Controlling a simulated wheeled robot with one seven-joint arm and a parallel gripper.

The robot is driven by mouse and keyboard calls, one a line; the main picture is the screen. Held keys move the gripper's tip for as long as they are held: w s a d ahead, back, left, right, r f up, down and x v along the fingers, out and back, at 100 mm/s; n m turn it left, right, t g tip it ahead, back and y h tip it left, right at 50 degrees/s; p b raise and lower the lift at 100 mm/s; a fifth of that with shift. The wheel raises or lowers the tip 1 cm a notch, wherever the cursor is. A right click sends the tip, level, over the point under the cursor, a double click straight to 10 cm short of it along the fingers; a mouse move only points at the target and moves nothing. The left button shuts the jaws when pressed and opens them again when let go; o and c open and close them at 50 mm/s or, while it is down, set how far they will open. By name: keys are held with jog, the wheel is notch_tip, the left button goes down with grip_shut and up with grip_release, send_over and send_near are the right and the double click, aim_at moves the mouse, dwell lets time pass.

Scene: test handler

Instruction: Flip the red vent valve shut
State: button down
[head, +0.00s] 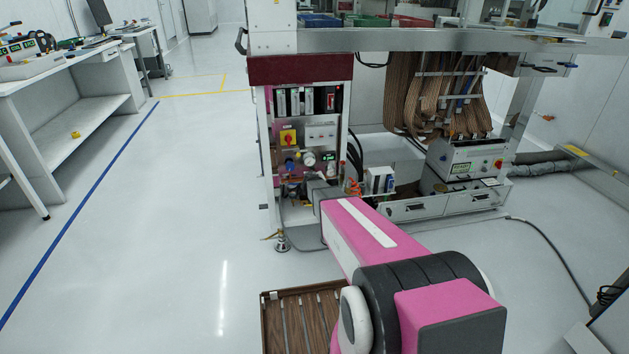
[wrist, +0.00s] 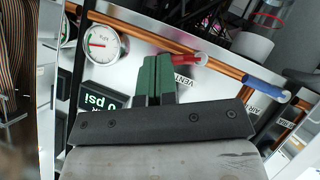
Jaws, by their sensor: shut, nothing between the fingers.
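The red vent valve (wrist: 186,59) shows in the wrist view as a short red handle with a pale round end, at a copper pipe. It lies at a slight angle to the pipe's run. A VENT label (wrist: 186,83) is just below it. My gripper (wrist: 158,62) has green fingers, shut together and empty. The fingertips are just left of the red handle, very close; I cannot tell whether they touch it. In the head view my arm reaches to the machine's lower panel, and the arm hides the fingers and valve there.
In the wrist view, a blue valve handle (wrist: 265,88) lies along the same copper pipe (wrist: 135,33) near an AIR label. A round gauge (wrist: 103,45) and a psi display (wrist: 103,98) are left of my fingers. A wooden slatted crate (head: 266,325) stands on the floor; the left floor is clear.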

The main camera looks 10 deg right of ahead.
jog(key=shift+d+f+m+y, duration=0.2)
jog(key=shift+m+y, duration=0.1)
jog(key=shift+y, duration=0.1)
jog(key=shift+a+f, duration=0.1)
jog(key=shift+a, duration=0.1)
jog(key=shift+a+f, duration=0.25)
jog(key=shift+a, duration=0.3)
jog(key=shift+s, duration=0.1)
jog(key=v, duration=1.4)
jog(key=shift+a, duration=0.1)
